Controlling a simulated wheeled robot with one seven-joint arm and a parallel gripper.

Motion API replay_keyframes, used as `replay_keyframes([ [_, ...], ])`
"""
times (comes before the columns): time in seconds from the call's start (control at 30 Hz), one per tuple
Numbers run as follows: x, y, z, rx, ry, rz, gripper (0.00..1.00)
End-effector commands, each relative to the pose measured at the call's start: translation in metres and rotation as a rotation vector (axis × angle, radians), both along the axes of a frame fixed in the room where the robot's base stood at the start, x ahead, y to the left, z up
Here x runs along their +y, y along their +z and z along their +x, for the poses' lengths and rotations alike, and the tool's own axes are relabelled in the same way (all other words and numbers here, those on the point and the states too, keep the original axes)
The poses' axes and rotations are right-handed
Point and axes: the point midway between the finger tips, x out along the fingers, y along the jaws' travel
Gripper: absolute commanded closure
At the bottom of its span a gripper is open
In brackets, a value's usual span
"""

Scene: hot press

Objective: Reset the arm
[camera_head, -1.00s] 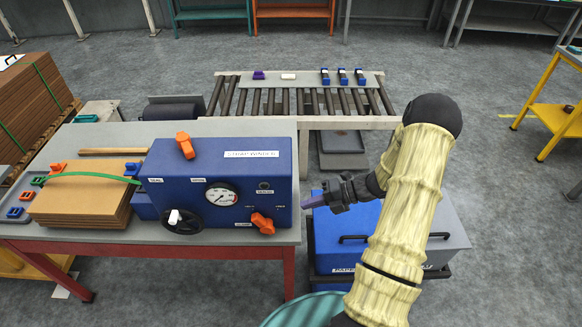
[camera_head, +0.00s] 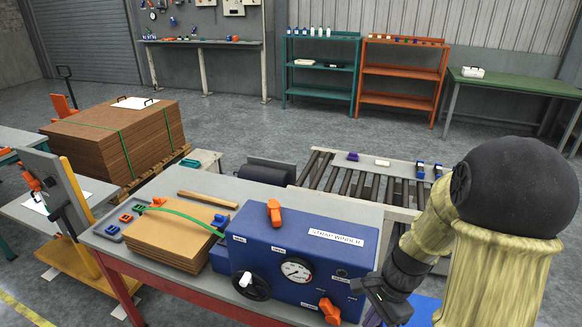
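My arm, in a pale yellow padded sleeve with a black joint cover, rises at the right of the head view. It is bent, with the forearm running down and left. My dark gripper (camera_head: 378,303) hangs low, just right of the blue strap winder (camera_head: 300,258). It looks apart from the winder, but the gap is hard to judge. The fingertips are dark and small, and I cannot tell whether they are open or hold anything.
The strap winder stands on a red-legged table (camera_head: 310,203) beside stacked cardboard sheets (camera_head: 168,236). A roller conveyor (camera_head: 345,183) lies behind, with small items on its board. A cardboard pallet stack (camera_head: 115,140) is at the left. Open floor lies behind, before the shelves (camera_head: 400,78).

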Motion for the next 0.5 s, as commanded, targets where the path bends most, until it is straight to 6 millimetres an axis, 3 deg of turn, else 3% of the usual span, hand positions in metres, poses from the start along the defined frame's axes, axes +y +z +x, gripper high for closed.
replay_keyframes([
  [0.3,0.020,0.051,-0.022,-0.352,0.937,-0.255,1.00],
  [0.5,0.025,0.061,-0.026,-0.423,1.165,-0.317,1.00],
])
